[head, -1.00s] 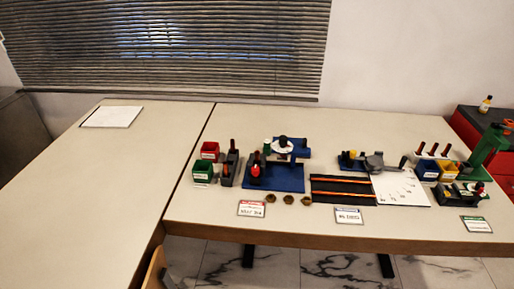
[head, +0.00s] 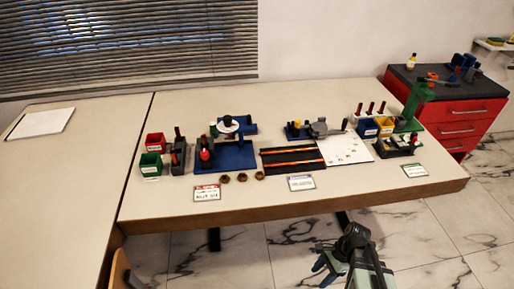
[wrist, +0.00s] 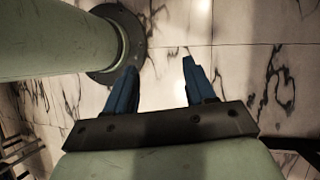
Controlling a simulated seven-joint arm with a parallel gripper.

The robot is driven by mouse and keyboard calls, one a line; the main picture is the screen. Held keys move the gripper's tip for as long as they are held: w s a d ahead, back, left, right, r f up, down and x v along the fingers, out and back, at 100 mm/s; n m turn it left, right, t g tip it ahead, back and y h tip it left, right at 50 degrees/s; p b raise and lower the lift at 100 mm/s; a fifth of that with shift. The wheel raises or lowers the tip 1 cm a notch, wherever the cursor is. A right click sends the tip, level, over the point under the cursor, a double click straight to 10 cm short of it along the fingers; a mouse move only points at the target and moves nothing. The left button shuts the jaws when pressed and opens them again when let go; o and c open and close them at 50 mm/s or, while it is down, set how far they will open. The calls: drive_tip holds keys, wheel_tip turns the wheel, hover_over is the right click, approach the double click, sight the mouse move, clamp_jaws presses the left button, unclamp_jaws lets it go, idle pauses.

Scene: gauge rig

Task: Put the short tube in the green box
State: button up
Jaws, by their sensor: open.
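The green box (head: 151,165) is a small open bin with a white label at the left of the table in the head view. Beside it on the right, a dark rack (head: 178,157) holds upright dark and reddish tubes (head: 177,133). I cannot tell for sure which piece is the short tube. My gripper has blue fingers and shows in the wrist view (wrist: 158,78), open and empty above the marble floor. In the head view it is low in front of the table, well away from box and tubes.
A red box (head: 155,142) stands behind the green one. A blue fixture (head: 235,157), a black tray with orange strips (head: 293,157), a white sheet (head: 346,149) and yellow and blue bins (head: 385,124) fill the table rightward. The table's front edge (head: 300,206) lies between my gripper and these.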

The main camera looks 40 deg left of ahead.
drive_tip(key=a+r+m, duration=0.1)
drive_tip(key=a+r, duration=0.6)
drive_tip(key=a, duration=0.1)
drive_tip(key=a+r+m+y, duration=0.1)
drive_tip(key=a+r, duration=0.5)
drive_tip(key=a, duration=0.2)
drive_tip(key=a+r+m, duration=0.1)
drive_tip(key=a+r, duration=0.6)
drive_tip(key=a, duration=0.1)
drive_tip(key=shift+s+r+g+y, duration=0.25)
drive_tip(key=shift+r+g+y, duration=0.05)
drive_tip(key=shift+r, duration=0.05)
wheel_tip(320, 180, up, 19)
drive_tip(key=m+t+h, duration=0.1)
drive_tip(key=t+h, duration=0.3)
drive_tip(key=t, duration=0.2)
hover_over(203, 136)
wheel_tip(203, 136, down, 14)
drive_tip(key=shift+w+d+r, duration=0.1)
drive_tip(key=shift+r, duration=0.1)
drive_tip(key=shift+c, duration=0.3)
clamp_jaws()
